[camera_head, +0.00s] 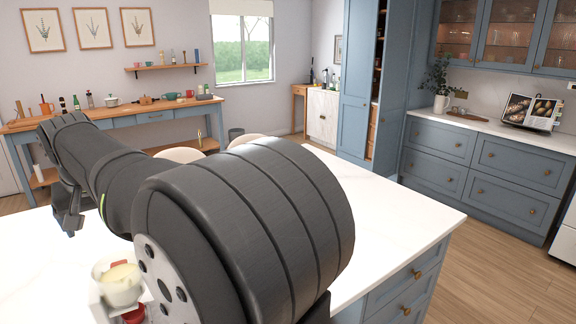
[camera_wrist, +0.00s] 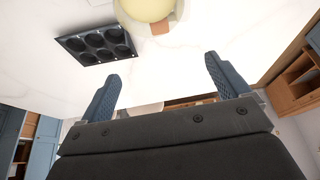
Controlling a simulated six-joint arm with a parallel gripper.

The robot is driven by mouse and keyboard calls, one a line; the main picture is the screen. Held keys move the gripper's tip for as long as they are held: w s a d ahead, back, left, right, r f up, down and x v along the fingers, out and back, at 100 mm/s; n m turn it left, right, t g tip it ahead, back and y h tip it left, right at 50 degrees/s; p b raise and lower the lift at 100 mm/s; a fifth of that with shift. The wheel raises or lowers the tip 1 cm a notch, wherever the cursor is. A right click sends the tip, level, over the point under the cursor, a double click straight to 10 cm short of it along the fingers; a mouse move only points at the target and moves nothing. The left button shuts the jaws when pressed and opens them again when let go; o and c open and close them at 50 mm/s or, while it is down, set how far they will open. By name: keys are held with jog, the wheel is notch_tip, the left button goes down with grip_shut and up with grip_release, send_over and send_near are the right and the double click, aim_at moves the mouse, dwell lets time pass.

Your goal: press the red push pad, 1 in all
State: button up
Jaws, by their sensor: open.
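Low in the head view, a red part (camera_head: 133,316) shows at the bottom edge beside my arm, partly cut off. I cannot tell if it is the push pad. A white cup-like bowl (camera_head: 117,292) with cream contents stands just above it, and more red shows behind the bowl's rim. My gripper (camera_wrist: 162,82) is open and empty in the wrist view, its two blue-grey fingers apart. No clear red pad shows between them. In the head view my arm hides much of the counter.
The white countertop (camera_head: 410,215) has clear room at right. In the wrist view, a dark muffin tin (camera_wrist: 82,46) lies on a white surface, near a pale yellow round thing (camera_wrist: 147,9) at the top edge. A blue-framed side table (camera_head: 120,122) stands against the back wall.

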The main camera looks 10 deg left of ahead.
grip_shut()
dwell(1.5)
